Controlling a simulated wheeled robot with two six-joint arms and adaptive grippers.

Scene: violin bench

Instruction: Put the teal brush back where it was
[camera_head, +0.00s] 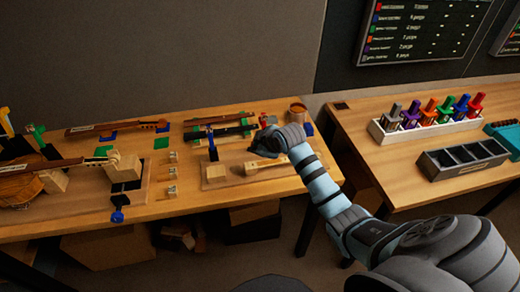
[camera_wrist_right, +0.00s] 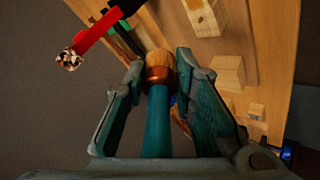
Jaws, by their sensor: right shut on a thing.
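The teal brush (camera_wrist_right: 157,122) is between the fingers of my right gripper (camera_wrist_right: 161,60) in the right wrist view. Its teal handle runs back toward the palm, and a copper-coloured band and tan end lie near the fingertips. The fingers are shut on it. In the head view my right gripper (camera_head: 262,142) hangs over the right part of the left bench; the brush cannot be made out there. A brown cup (camera_head: 298,108) stands at that bench's back right corner, beyond the gripper. My left gripper is not in view.
The left bench (camera_head: 185,205) holds a violin (camera_head: 22,185), wooden blocks and long dark pieces on supports. The right bench (camera_head: 395,175) carries a rack of coloured tools (camera_head: 430,128) and a dark compartment tray (camera_head: 462,158). A gap separates the benches.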

